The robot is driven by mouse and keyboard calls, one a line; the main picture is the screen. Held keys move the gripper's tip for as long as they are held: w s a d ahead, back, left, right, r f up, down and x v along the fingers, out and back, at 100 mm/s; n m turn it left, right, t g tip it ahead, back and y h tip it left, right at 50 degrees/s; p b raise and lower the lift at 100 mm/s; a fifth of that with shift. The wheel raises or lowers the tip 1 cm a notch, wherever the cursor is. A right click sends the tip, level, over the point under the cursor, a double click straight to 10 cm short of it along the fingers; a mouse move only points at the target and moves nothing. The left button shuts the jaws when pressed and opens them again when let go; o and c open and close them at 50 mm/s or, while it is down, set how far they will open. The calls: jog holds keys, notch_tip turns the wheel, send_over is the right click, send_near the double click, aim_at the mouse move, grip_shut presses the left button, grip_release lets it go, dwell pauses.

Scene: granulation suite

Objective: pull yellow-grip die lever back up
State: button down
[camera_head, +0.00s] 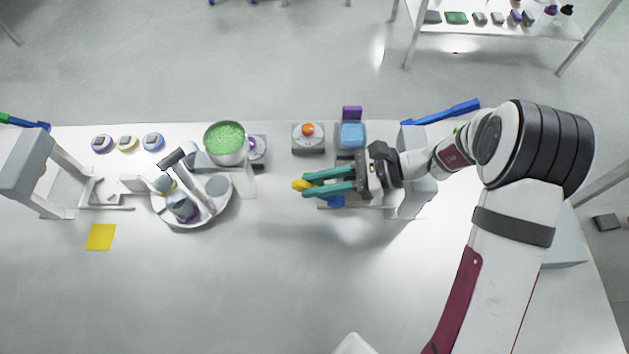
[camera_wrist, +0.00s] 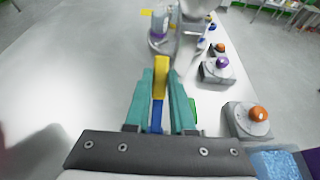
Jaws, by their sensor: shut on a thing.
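The die lever's yellow grip (camera_head: 300,185) shows at the tips of my gripper (camera_head: 314,184), near the middle of the table. In the wrist view the yellow grip (camera_wrist: 161,66) stands between the green fingers of my gripper (camera_wrist: 161,92), with a blue part (camera_wrist: 157,114) of the lever below it. My gripper is shut on the yellow grip. A blue piece (camera_head: 335,201) also shows just below the fingers in the head view. The lever's pivot is hidden by my gripper and arm.
A box with an orange button (camera_head: 308,139) and a blue-filled bin (camera_head: 352,135) stand behind my gripper. A bowl of green granules (camera_head: 225,139) and a round white tray (camera_head: 197,222) stand left. A yellow square (camera_head: 101,237) lies front left. The front table is clear.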

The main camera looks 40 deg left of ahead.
dwell(0.3)
jog(key=c, duration=0.8)
grip_release()
jog(key=shift+o, duration=0.2)
jog(key=v, duration=1.6)
